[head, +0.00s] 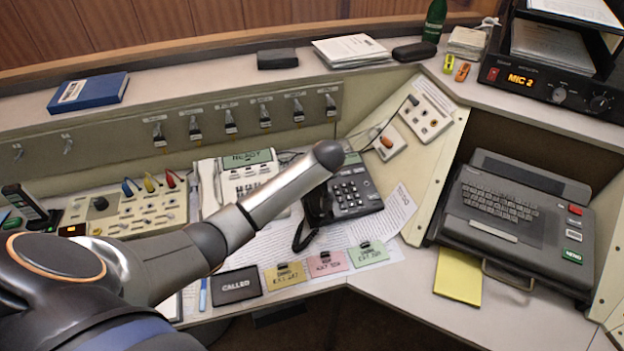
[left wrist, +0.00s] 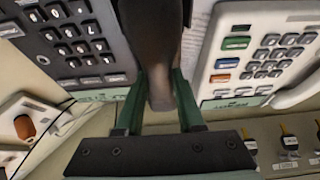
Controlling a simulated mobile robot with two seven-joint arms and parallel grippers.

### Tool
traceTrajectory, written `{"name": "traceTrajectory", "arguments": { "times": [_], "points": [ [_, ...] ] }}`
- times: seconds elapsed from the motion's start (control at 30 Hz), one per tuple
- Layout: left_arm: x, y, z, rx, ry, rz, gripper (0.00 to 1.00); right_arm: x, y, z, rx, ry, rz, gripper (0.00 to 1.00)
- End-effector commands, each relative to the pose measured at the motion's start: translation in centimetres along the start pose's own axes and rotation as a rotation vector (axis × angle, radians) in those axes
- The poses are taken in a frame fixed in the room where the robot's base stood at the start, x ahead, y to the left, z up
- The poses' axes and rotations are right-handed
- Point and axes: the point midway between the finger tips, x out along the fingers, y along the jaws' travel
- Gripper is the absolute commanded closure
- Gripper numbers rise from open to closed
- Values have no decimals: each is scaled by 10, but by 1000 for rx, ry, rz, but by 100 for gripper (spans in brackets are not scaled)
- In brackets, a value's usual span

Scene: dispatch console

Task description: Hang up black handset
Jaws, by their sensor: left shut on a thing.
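The black desk phone (head: 357,192) sits on the desk in the middle of the head view, its keypad facing up. The black handset (head: 303,238) shows beside its left edge, partly hidden by my left arm. In the left wrist view the handset (left wrist: 165,45) runs between the green fingers of my left gripper (left wrist: 160,108), which is shut on it. There the black phone's keypad (left wrist: 75,45) is on the left. In the head view my arm hides the left gripper. I cannot tell whether the handset touches the phone. My right gripper is not in view.
A white phone (head: 243,178) stands left of the black one and shows in the wrist view (left wrist: 262,55). Paper sheets and coloured cards (head: 327,263) lie in front. A switch panel (head: 140,208) is at left, and a keyboard terminal (head: 510,215) at right.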

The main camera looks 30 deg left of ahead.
Motion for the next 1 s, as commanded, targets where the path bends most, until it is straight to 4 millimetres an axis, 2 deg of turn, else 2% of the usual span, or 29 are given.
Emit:
{"name": "traceTrajectory", "arguments": {
  "times": [1.0],
  "points": [
    [7,0,3,0,0,1,100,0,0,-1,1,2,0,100]
  ]
}}
